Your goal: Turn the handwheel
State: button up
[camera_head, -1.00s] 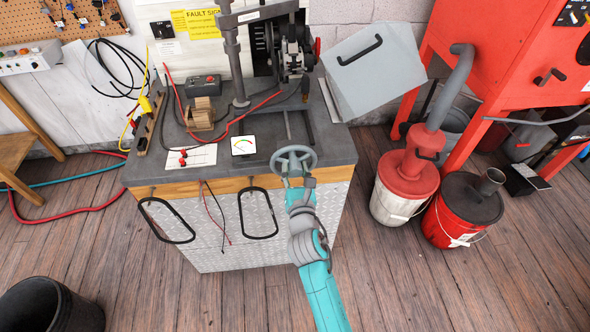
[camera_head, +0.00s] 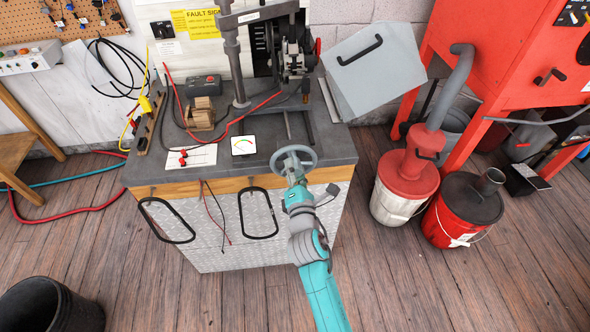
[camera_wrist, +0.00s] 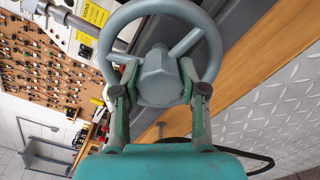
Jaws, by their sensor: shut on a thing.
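The grey handwheel (camera_head: 293,160) sits at the front edge of the test bench (camera_head: 340,150). It has a round rim, spokes and a thick hub. In the wrist view the handwheel (camera_wrist: 158,75) fills the upper middle, with its rim beyond the hub. My gripper (camera_head: 296,178) reaches it from the front, below the rim in the head view. In the wrist view my gripper (camera_wrist: 160,92) has one finger on each side of the hub and is shut on it. The fingertips hide the sides of the hub.
A gauge (camera_head: 243,145) and a paper sheet (camera_head: 190,157) lie on the bench left of the wheel.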

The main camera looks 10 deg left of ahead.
jog(key=m, duration=1.4)
jog(key=shift+m, duration=0.4)
jog(key=m, duration=0.3)
jog(key=shift+m, duration=0.3)
jog(key=m, duration=0.3)
jog(key=shift+f+m, duration=0.1)
jog(key=shift+m, duration=0.2)
jog(key=m, duration=1.3)
jog(key=shift+m, duration=0.3)
jog(key=m, duration=1.6)
jog(key=shift+m, duration=0.4)
